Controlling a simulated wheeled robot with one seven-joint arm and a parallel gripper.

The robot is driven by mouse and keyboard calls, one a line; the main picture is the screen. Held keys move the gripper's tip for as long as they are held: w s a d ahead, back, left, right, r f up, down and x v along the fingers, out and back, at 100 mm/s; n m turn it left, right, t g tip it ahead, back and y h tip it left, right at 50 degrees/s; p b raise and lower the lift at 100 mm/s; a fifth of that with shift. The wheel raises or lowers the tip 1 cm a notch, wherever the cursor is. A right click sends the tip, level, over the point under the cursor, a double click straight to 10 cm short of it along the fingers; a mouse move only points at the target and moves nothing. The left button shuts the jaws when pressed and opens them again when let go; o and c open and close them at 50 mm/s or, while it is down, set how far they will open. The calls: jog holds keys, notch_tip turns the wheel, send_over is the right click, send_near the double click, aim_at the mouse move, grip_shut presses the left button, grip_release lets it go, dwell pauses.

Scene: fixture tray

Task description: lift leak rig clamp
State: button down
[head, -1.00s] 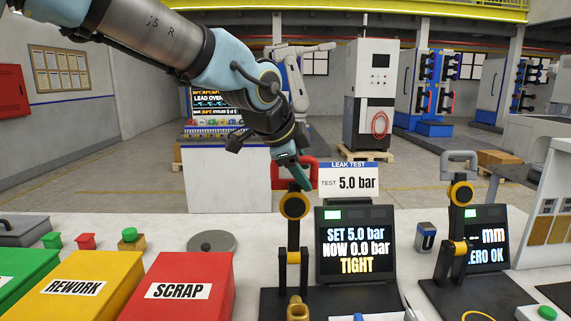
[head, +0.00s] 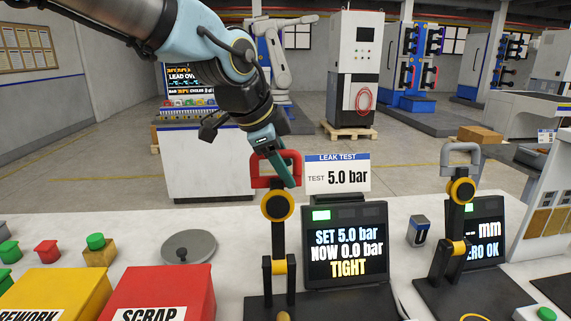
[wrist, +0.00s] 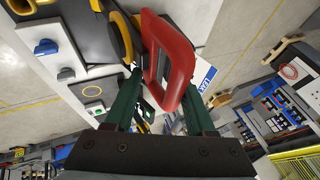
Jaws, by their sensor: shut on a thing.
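The leak rig clamp is a black upright lever with a yellow ring joint (head: 277,205) and a red loop handle (head: 262,182) on top. It stands at the left of the leak test screen (head: 346,246), which reads SET 5.0 bar, NOW 0.0 bar, TIGHT. My gripper (head: 290,176) reaches down from the upper left, its green fingers shut on the red handle. In the wrist view the red handle (wrist: 181,52) lies between the two fingers, and the yellow ring (wrist: 121,38) shows beside it.
A second rig with a grey-handled clamp (head: 460,190) and its own screen stands to the right. A red SCRAP box (head: 180,285), a yellow REWORK box (head: 60,290) and a grey round disc (head: 188,247) are to the left. A TEST 5.0 bar sign (head: 338,178) stands close behind the handle.

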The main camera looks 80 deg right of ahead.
jog(key=c, duration=0.8)
grip_release()
jog(key=shift+w+f, duration=0.5)
jog(key=shift+f, duration=0.3)
jog(key=shift+o, duration=0.2)
jog(key=shift+r, duration=0.2)
jog(key=shift+w+a+r, duration=0.1)
jog(key=shift+a+r, duration=0.05)
jog(key=shift+r, duration=0.15)
jog(key=b+v, duration=0.3)
jog(key=v, duration=0.7)
jog(key=shift+s+r, duration=0.25)
jog(key=shift+s, duration=0.05)
